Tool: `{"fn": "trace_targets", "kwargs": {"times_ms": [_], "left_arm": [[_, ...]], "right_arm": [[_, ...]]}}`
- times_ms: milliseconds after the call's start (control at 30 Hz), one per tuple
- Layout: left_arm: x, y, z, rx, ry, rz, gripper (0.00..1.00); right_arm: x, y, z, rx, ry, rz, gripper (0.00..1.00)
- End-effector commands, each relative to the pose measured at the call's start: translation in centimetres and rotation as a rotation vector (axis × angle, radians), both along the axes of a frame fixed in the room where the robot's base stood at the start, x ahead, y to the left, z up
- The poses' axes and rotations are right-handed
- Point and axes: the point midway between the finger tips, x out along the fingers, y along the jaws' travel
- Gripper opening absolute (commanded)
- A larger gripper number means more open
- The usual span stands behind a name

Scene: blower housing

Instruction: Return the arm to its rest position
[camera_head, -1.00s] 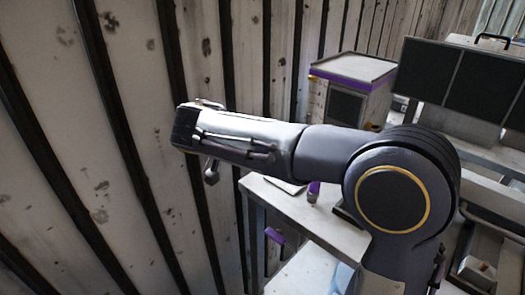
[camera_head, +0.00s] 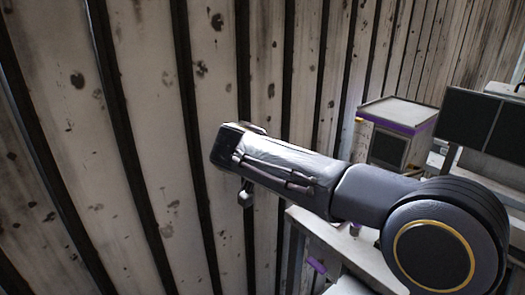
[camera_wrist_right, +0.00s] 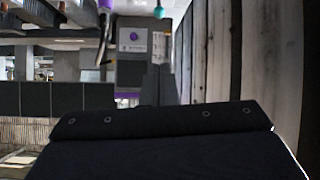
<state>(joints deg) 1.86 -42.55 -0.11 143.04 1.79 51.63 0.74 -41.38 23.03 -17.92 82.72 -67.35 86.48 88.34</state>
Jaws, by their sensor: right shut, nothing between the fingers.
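My right arm (camera_head: 280,175) reaches in from the lower right in the head view, with its round joint nearest the camera and its far end pointing left before the wooden wall. Its fingertips do not show clearly there. In the right wrist view, my right gripper (camera_wrist_right: 160,85) shows as two dark fingers close together above a wide black block at the bottom. They are shut with nothing between them. My left gripper is in neither current view.
A plank wall (camera_head: 150,140) with dark gaps fills the left and middle. A purple-edged cabinet (camera_head: 392,145), dark panels (camera_head: 465,120) and a pale table (camera_head: 325,232) stand at the right, the table partly hidden behind my arm. The wall also shows in the wrist view (camera_wrist_right: 240,50).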

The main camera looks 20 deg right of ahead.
Motion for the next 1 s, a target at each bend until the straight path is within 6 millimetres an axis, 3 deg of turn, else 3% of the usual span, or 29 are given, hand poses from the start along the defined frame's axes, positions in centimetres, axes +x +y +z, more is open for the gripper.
{"fn": "trace_targets", "kwargs": {"times_ms": [133,233,400,600,700,833,1000], "left_arm": [[0.0,0.0,0.2,0.0,0.0,0.0,0.36],[0.0,0.0,0.8,0.0,0.0,0.0,0.36],[0.0,0.0,2.2,0.0,0.0,0.0,0.36],[0.0,0.0,3.7,0.0,0.0,0.0,0.36],[0.0,0.0,4.3,0.0,0.0,0.0,0.36],[0.0,0.0,4.8,0.0,0.0,0.0,0.36],[0.0,0.0,4.9,0.0,0.0,0.0,0.36]], "right_arm": [[-0.7,-0.9,-0.5,0.029,0.039,0.014,0.0],[-2.9,-2.9,-2.2,0.122,0.155,0.072,0.0],[-11.1,-5.2,-6.5,0.409,0.383,0.324,0.0],[-21.0,-2.3,-9.3,0.663,0.392,0.7,0.0],[-24.4,-0.1,-10.0,0.708,0.324,0.845,0.0],[-26.8,2.1,-10.8,0.713,0.241,0.959,0.0],[-27.8,3.3,-11.4,0.698,0.189,1.015,0.0]]}}
